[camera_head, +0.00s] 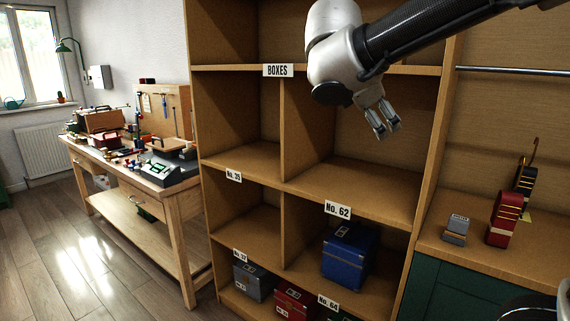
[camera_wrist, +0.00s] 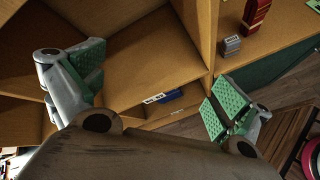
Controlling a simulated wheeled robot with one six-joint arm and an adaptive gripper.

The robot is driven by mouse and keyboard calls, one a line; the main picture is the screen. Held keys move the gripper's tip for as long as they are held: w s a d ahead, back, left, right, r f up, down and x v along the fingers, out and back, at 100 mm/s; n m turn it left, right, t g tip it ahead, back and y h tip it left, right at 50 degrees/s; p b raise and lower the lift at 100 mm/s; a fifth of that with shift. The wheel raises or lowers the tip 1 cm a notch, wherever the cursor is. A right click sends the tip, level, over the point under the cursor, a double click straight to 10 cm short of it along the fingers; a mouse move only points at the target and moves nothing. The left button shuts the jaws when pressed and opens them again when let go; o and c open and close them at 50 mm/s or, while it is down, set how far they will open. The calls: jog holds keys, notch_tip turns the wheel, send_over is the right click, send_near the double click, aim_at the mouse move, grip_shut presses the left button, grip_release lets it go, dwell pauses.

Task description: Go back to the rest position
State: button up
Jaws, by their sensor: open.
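My gripper (camera_head: 384,122) hangs from the arm in front of the upper part of the wooden shelf unit (camera_head: 390,69). In the wrist view my gripper (camera_wrist: 148,98) has its two green-padded fingers spread wide, with nothing between them. The compartment behind it, above the label "No. 62" (camera_head: 338,210), looks empty. A blue box (camera_head: 349,258) sits in the compartment below that label, well below the gripper and apart from it. Part of a blue box also shows in the wrist view (camera_wrist: 170,97).
A grey box (camera_head: 253,281) and a red box (camera_head: 294,303) sit in the lowest compartments. A small grey block (camera_head: 456,230) and a red object (camera_head: 503,218) stand on the right-hand counter. A cluttered workbench (camera_head: 176,195) stands at left. The floor (camera_head: 80,260) before it is clear.

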jog(key=s+d+f+m+g+y, duration=0.2)
jog(key=s+d+f+m+y, duration=0.1)
jog(key=s+d+f+m, duration=0.4)
jog(key=s+d+f+m+g+y, duration=0.2)
jog(key=s+d+f+m+y, duration=0.1)
jog(key=s+d+f+m, duration=0.4)
jog(key=s+d+m, duration=0.3)
jog(key=s+m, duration=0.2)
jog(key=s, duration=0.2)
jog(key=shift+s+m+y, duration=0.25)
jog(key=shift+m+y, duration=0.15)
jog(key=shift+d, duration=0.1)
